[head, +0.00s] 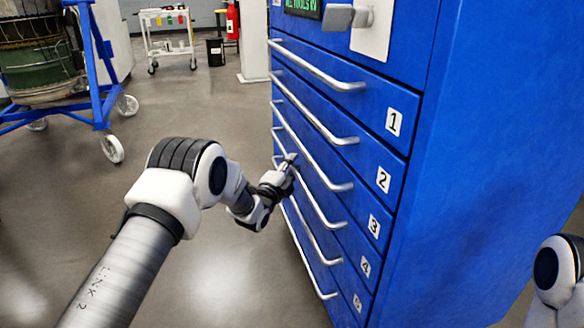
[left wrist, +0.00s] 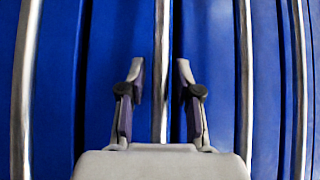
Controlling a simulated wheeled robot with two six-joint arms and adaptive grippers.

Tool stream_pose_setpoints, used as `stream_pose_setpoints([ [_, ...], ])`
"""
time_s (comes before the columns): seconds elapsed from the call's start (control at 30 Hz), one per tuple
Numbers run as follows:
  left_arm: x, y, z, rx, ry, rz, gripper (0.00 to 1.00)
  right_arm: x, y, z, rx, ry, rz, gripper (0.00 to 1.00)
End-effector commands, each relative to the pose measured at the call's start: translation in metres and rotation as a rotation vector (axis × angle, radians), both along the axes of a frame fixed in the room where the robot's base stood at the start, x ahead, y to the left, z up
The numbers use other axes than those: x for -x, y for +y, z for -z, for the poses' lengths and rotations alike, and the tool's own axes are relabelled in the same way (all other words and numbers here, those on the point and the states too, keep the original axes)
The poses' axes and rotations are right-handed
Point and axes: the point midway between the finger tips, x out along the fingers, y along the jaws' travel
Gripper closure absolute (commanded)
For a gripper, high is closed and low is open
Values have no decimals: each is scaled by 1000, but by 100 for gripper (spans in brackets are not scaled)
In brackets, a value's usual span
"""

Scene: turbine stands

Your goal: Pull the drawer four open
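Drawer four (head: 340,248) is in the blue cabinet in the head view, marked with a "4" label, and looks closed. Its silver bar handle (head: 325,208) slants down to the right. My left gripper (head: 290,160) is at the cabinet front, at what looks like the far part of that handle. In the left wrist view, my left gripper (left wrist: 160,72) is open, one finger on each side of a silver handle (left wrist: 161,40). A narrow gap shows between the handle and each finger. The right gripper is out of view.
Other closed drawers with similar handles lie above and below, such as drawer three (head: 345,200) and drawer five (head: 338,285). A blue wheeled stand (head: 95,90) is at the left, and a white cart (head: 170,45) is at the back. The floor before the cabinet is clear.

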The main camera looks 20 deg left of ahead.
Motion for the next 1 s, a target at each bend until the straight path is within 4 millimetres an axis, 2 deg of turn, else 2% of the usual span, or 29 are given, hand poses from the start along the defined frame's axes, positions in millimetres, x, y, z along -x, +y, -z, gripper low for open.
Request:
stream_pose_setpoints([
  [0.03, 0, 0, 0, 0, 0, 0, 94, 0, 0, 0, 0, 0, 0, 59],
  [0.07, 0, 0, 0, 0, 0, 0, 100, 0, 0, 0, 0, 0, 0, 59],
  [0.37, 1, 2, 0, 0, 0, 0, 100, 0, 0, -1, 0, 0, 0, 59],
  [0.53, 8, 11, -1, 0, 2, -1, 100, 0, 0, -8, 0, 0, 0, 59],
  [0.77, 30, 46, -4, 2, 5, -4, 100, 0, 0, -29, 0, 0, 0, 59],
  [1.0, 66, 99, -5, 3, 6, -6, 100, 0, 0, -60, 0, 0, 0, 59],
])
